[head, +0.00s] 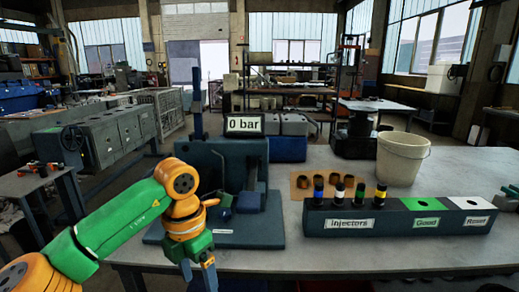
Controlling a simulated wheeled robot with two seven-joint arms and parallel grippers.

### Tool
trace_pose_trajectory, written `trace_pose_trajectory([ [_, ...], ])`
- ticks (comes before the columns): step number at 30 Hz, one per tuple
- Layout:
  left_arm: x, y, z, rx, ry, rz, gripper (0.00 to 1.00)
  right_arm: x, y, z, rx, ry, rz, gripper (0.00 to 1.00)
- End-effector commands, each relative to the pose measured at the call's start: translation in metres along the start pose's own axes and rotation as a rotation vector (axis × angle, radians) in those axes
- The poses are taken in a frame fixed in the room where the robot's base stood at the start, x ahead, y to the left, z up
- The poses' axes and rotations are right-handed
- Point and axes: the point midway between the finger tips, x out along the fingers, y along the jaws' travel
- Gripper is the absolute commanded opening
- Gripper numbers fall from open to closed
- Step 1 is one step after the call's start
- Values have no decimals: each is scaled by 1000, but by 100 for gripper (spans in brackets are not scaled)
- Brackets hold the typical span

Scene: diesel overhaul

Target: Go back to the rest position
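My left arm comes in from the left, and its gripper (198,274) points down near the table's front edge, in front of the test stand's base. Its two fingers stand apart with nothing visible between them; the fingertips are close to the bottom of the picture. My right gripper is not in view. The dark blue test stand (222,165) stands behind my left gripper, with a display (244,124) reading "0 bar". The dark rack (400,222) to the right has sections labelled Injectors, Good and a partly legible third one. Several injectors (318,190) with coloured bands stand upright in the Injectors section.
A grey table (300,262) carries these things. A cream bucket (401,158) stands behind the rack. Several brass parts (303,181) lie on a brown pad beside the stand. The table's front strip right of my gripper is clear.

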Motion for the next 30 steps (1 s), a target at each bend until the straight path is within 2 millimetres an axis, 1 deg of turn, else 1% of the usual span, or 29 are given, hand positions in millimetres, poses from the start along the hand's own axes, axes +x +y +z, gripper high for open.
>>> trace_pose_trajectory([
  [7, 27, -36, 20, 10, -65, -218, 82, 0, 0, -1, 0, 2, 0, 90],
  [11, 43, -66, 35, -8, -121, -402, 82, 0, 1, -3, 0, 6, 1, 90],
  [14, 54, -97, 53, -63, -192, -621, 82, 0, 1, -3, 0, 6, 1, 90],
  [15, 58, -109, 62, -105, -228, -727, 82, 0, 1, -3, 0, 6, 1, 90],
  [17, 60, -125, 77, -191, -285, -892, 82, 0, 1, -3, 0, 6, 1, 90],
  [18, 62, -131, 87, -271, -326, -1008, 82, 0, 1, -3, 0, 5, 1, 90],
  [19, 64, -134, 96, -345, -358, -1095, 82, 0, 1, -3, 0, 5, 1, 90],
  [20, 66, -133, 104, -434, -392, -1185, 82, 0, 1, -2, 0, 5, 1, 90],
  [22, 82, -118, 123, -718, -475, -1390, 82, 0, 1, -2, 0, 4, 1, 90],
  [23, 97, -104, 129, -886, -511, -1470, 82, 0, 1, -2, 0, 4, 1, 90],
  [24, 127, -79, 131, -1148, -552, -1552, 82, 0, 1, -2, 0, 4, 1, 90],
  [26, 174, -46, 121, -1485, -590, -1597, 82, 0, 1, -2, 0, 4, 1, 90],
  [27, 205, -29, 108, -1675, -601, -1592, 82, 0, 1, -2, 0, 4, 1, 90],
  [29, 252, -11, 82, -1941, -603, -1552, 82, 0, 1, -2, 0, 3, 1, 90],
  [30, 285, -3, 59, -2117, -596, -1507, 82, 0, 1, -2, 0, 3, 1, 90],
])
